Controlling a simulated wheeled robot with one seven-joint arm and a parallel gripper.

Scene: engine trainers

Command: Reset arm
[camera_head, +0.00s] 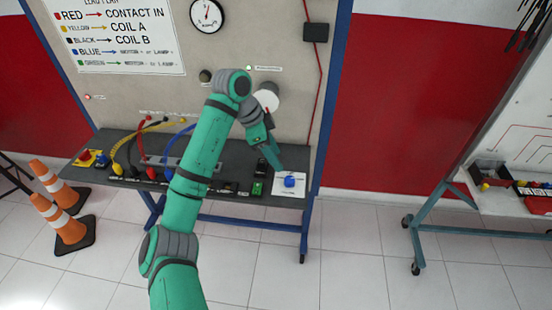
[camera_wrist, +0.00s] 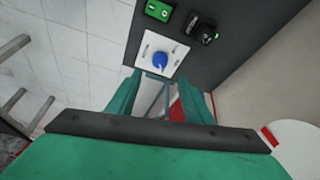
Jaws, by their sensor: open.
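My green arm reaches up to the trainer bench. My gripper (camera_head: 272,156) hangs near the right end of the dark shelf, just up and left of a blue knob (camera_head: 290,181) on a white plate (camera_head: 279,189). In the wrist view my gripper (camera_wrist: 165,88) shows two green fingers spread apart with nothing between them. The blue knob (camera_wrist: 160,61) on its white plate (camera_wrist: 148,41) lies beyond the fingertips, apart from them. Part of the shelf is hidden behind my arm.
A green switch box (camera_head: 258,188) sits left of the plate. Coloured cables (camera_head: 127,150) and a yellow-based red button (camera_head: 86,157) are on the shelf's left. Orange cones (camera_head: 63,222) stand on the left floor. A wheeled stand (camera_head: 440,215) is at right. Floor between is clear.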

